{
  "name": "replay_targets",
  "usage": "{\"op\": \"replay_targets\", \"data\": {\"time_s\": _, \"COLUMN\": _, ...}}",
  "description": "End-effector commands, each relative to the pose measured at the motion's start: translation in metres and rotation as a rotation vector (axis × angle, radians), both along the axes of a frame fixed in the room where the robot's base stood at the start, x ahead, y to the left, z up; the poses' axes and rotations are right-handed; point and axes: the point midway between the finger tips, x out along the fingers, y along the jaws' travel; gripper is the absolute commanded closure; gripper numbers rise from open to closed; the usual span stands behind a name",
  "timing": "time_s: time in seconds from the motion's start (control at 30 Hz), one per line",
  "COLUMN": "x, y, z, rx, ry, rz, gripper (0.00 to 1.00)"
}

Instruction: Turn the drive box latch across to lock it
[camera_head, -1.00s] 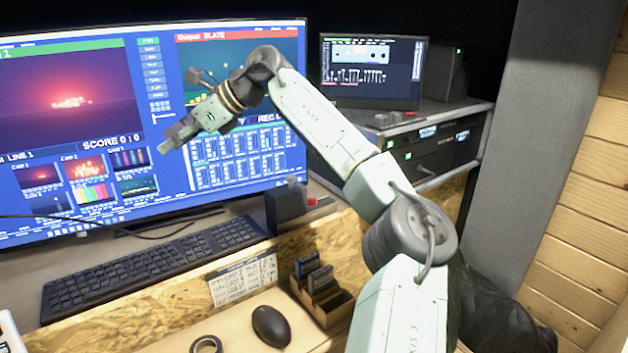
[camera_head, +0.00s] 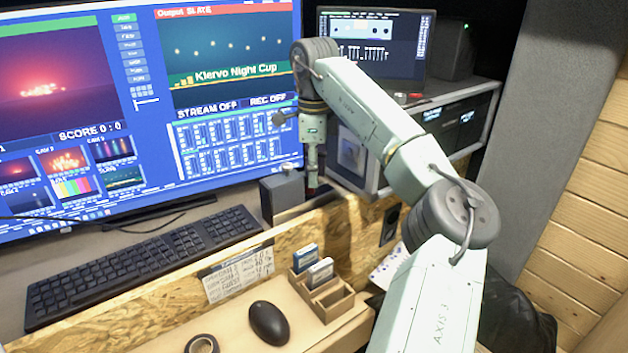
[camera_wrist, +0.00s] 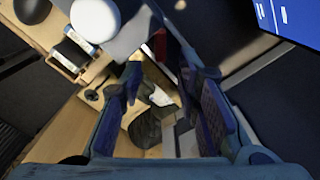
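The drive box looks to be the small grey box (camera_head: 282,196) on the desk ledge, right of the keyboard. It also shows at the top of the wrist view (camera_wrist: 132,32), with a white round part (camera_wrist: 95,20) on it. A red piece (camera_wrist: 160,43), which looks like the latch, is at the box's edge. In the head view it is mostly hidden by my gripper (camera_head: 312,187), which points down just right of the box. In the wrist view my fingers (camera_wrist: 163,75) are apart with nothing between them; the red piece is just beyond their tips. I cannot tell if they touch it.
A large monitor (camera_head: 235,95) stands close behind the box. A device rack (camera_head: 455,118) stands to the right. The keyboard (camera_head: 140,265), a wooden holder with small drives (camera_head: 330,298), a mouse (camera_head: 269,322) and tape roll (camera_head: 202,344) are in front and left.

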Motion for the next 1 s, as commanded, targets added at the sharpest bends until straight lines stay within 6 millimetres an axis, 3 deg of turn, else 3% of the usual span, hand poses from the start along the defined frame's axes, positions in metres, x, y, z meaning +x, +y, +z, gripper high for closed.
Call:
{"op": "replay_targets", "data": {"time_s": 0.2, "x": 0.000, "y": 0.000, "z": -0.025, "rx": 0.001, "ry": 0.001, "rz": 0.001, "gripper": 0.70}}
{"op": "replay_targets", "data": {"time_s": 0.57, "x": 0.000, "y": 0.000, "z": -0.030, "rx": 0.001, "ry": -0.001, "rz": 0.000, "gripper": 0.70}}
{"op": "replay_targets", "data": {"time_s": 1.0, "x": 0.000, "y": 0.000, "z": -0.030, "rx": 0.001, "ry": -0.001, "rz": 0.000, "gripper": 0.99}}
